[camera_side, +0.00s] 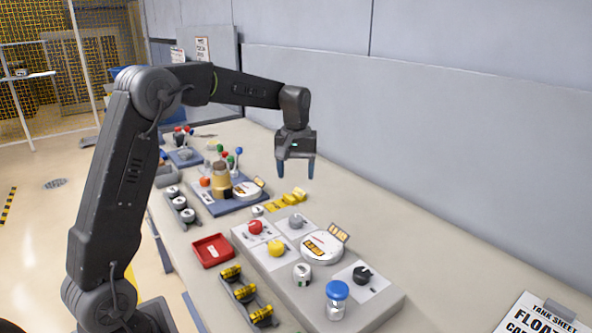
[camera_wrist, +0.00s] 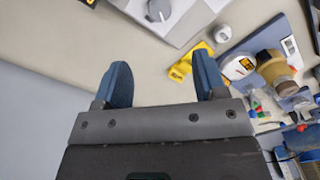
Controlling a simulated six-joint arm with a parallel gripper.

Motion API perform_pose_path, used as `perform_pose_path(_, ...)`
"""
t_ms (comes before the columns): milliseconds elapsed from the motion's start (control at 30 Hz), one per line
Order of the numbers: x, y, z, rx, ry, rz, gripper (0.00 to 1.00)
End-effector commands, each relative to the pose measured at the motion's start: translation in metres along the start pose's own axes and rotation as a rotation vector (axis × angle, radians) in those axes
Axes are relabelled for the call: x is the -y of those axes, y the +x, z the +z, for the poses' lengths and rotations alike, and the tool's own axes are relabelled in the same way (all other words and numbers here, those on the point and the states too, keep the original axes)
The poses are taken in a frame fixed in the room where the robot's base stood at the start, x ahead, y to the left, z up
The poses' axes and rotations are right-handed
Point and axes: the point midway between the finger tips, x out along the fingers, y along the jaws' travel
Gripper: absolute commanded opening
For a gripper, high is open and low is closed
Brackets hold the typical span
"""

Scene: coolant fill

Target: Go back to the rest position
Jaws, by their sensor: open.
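My gripper (camera_side: 296,172) hangs above the back of the bench, near the grey wall, with its two blue fingers pointing down. The fingers are apart with nothing between them. In the wrist view my gripper (camera_wrist: 160,85) shows both blue fingers spread over bare bench top. It touches nothing in either view.
A grey panel (camera_side: 300,283) with red, yellow and black knobs and a white round dial (camera_side: 321,248) stands in front. A blue-capped jar (camera_side: 336,299) is on it. A red tray (camera_side: 212,250) lies left. A yellow tag (camera_side: 286,201) lies below my gripper. Open bench lies along the wall.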

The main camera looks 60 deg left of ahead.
Motion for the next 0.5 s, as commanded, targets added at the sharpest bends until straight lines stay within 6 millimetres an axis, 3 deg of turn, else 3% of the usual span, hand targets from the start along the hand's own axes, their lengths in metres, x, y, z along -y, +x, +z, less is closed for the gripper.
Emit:
perform_pose_path(333,-0.001,-0.005,0.007,-0.009,0.017,0.005,0.65)
perform_pose_path(433,-0.002,-0.019,0.027,-0.040,0.071,0.021,0.65)
perform_pose_path(500,-0.001,-0.033,0.051,-0.072,0.133,0.039,0.65)
